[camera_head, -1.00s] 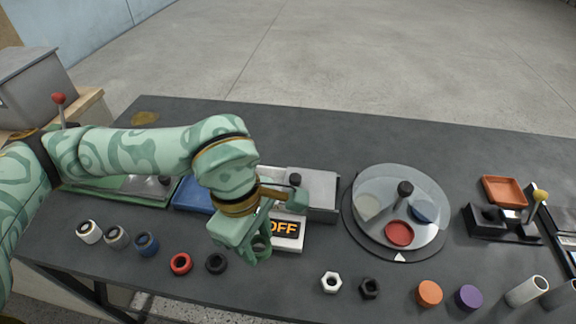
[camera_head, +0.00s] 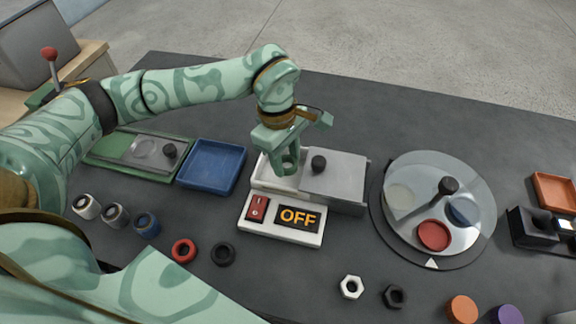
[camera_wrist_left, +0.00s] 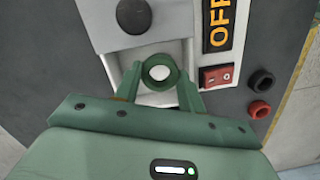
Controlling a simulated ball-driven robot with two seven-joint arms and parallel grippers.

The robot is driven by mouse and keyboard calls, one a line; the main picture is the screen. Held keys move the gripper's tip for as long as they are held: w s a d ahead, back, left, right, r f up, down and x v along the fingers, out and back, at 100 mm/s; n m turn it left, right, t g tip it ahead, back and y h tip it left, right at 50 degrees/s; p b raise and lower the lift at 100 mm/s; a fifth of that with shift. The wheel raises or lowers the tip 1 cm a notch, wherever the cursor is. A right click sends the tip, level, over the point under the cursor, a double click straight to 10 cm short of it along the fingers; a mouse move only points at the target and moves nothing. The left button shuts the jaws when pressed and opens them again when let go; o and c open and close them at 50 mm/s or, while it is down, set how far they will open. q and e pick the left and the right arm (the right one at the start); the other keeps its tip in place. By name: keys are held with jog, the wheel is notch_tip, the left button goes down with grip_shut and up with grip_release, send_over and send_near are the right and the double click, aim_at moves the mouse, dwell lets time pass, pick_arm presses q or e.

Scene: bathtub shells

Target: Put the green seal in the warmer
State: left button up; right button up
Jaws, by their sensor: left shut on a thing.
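The warmer (camera_head: 283,231) is a pale box with a red switch and an orange OFF display. Its grey lid (camera_head: 338,180) with a black knob covers the right part and leaves the left part open. My left gripper (camera_head: 287,167) is over that open part, pointing down. In the left wrist view its fingers are shut on the green seal (camera_wrist_left: 148,72), a ring, with the pale warmer interior (camera_wrist_left: 158,97) behind it. I cannot tell whether the seal touches the warmer floor. My right gripper is not in view.
A blue tray (camera_head: 212,166) stands left of the warmer, and a turntable (camera_head: 438,205) with a clear cover stands right. A red ring (camera_head: 183,250) and a black ring (camera_head: 223,254) lie in front. Nuts and orange and purple pieces lie front right.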

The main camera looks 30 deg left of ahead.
aim_at(286, 165)
pick_arm(q)
jog(key=shift+w+a+f, duration=0.15)
jog(key=shift+w+f, duration=0.15)
jog(key=shift+f, duration=0.15)
jog(key=f, duration=0.1)
jog(key=f+b, duration=0.2)
jog(key=f, duration=0.1)
jog(key=shift+w+a, duration=0.2)
jog(key=shift+w, duration=0.05)
jog(key=shift+r, duration=0.15)
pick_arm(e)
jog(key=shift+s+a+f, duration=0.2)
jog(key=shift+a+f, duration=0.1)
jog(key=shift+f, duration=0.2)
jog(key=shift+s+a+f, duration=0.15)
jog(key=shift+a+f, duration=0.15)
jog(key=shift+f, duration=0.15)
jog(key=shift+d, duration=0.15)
pick_arm(q)
jog(key=o, duration=1)
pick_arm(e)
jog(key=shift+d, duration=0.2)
